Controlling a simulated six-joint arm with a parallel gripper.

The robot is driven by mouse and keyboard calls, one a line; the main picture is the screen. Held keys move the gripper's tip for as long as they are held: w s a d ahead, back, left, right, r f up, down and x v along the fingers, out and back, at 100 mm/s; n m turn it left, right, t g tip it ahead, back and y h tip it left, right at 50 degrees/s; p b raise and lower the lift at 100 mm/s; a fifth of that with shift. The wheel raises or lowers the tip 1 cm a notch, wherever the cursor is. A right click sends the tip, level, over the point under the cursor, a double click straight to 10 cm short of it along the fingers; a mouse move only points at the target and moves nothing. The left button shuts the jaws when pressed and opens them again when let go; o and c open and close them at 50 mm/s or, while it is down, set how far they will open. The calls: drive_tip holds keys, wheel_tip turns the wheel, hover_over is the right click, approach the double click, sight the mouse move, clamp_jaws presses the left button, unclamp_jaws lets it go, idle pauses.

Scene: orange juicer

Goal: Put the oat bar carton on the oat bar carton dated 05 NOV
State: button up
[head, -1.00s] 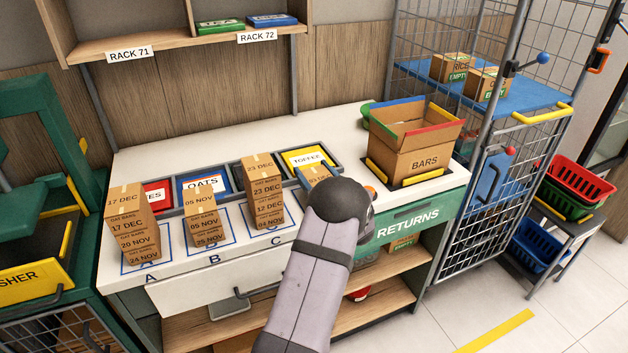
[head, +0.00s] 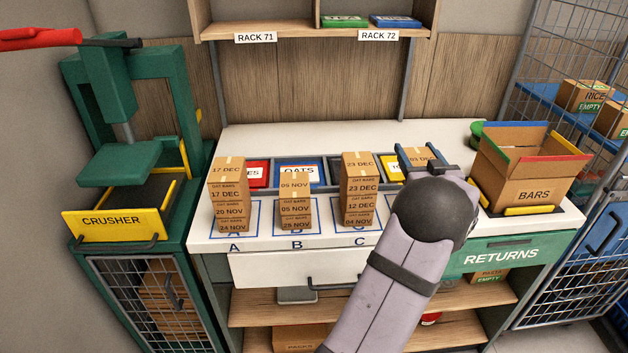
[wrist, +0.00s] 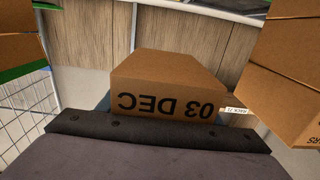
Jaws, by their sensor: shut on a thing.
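My gripper (head: 424,160) is shut on an oat bar carton (head: 421,154) dated 03 DEC, held above the bench to the right of stack C. The held carton also shows in the wrist view (wrist: 168,88), its date upside down, with the dark gripper edge in front of it. Stack A (head: 229,190) has 17 DEC on top. Stack C (head: 357,188) has 23 DEC on top.
Stack C stands between my gripper and stack B. Behind the stacks is a row of bins, including OATS (head: 299,173). The open BARS box (head: 531,180) is right of my gripper. Rack shelves (head: 300,30) hang above; the crusher (head: 115,215) is at left.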

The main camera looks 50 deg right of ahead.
drive_tip(key=shift+m+g+h, duration=0.3)
drive_tip(key=shift+h, duration=0.1)
drive_tip(key=r+b, duration=0.1)
drive_tip(key=r, duration=0.2)
drive_tip(key=w+a+r+b, duration=0.1)
drive_tip(key=r+b, duration=0.1)
drive_tip(key=w+r+b, duration=0.1)
drive_tip(key=r, duration=0.2)
drive_tip(key=shift+w+a+r+b, duration=0.2)
drive_tip(key=shift+a+r+b, duration=0.1)
drive_tip(key=shift+a+r, duration=0.05)
drive_tip(key=w+a+r+b, duration=0.1)
drive_tip(key=a+r+b, duration=0.35)
drive_tip(key=r, duration=0.45)
drive_tip(key=p, duration=0.9)
hover_over(294, 175)
drive_tip(key=shift+y, duration=0.3)
drive_tip(key=shift+f, duration=9)
drive_tip(key=shift+w+d+f, duration=0.1)
drive_tip(key=shift+f, duration=0.05)
drive_tip(key=o, duration=1.2)
